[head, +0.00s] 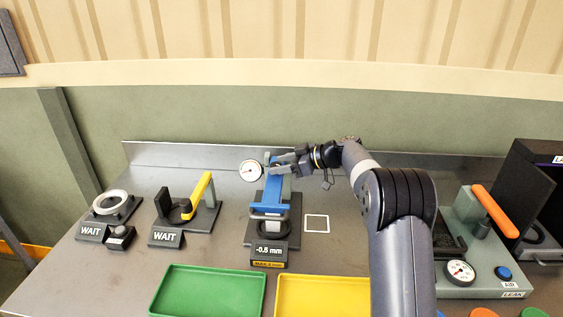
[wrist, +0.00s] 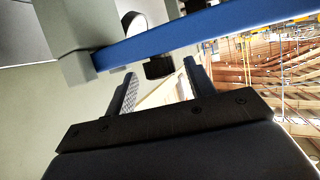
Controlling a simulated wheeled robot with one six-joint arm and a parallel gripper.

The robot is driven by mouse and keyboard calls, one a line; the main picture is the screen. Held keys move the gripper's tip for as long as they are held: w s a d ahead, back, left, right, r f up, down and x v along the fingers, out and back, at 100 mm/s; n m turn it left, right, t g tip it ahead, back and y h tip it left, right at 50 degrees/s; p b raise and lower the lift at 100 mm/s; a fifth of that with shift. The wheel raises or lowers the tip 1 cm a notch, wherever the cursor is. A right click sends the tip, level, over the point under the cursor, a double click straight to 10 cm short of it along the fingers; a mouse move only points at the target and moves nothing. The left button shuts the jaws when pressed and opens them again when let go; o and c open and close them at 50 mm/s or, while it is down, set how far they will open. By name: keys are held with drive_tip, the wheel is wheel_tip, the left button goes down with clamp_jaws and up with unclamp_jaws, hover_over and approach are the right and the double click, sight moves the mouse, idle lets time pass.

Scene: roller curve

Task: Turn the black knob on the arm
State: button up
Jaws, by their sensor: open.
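The blue arm (head: 270,192) belongs to a gauge fixture in the middle of the bench. In the wrist view the blue arm (wrist: 200,32) crosses the top, and the black knob (wrist: 158,68) sticks out from its lower side. My gripper (head: 281,164) is at the upper part of the fixture, reaching in from the right. In the wrist view my gripper (wrist: 160,75) is open, with one finger on each side of the knob's end. I cannot tell whether either finger touches it. The knob is not distinguishable in the head view.
A round dial (head: 250,171) sits left of the blue arm. A display (head: 268,251) in front reads -0.8 mm. Two fixtures marked WAIT (head: 165,238) stand left. Green (head: 208,291) and yellow (head: 322,297) trays lie in front. A leak-test station (head: 485,240) stands right.

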drive_tip(key=shift+a, duration=0.15)
drive_tip(key=shift+c, duration=0.5)
drive_tip(key=c, duration=0.9)
drive_tip(key=b, duration=0.2)
drive_tip(key=shift+f+m+t+b, duration=0.25)
drive_tip(key=shift+m+t+b, duration=0.05)
drive_tip(key=shift+b, duration=0.1)
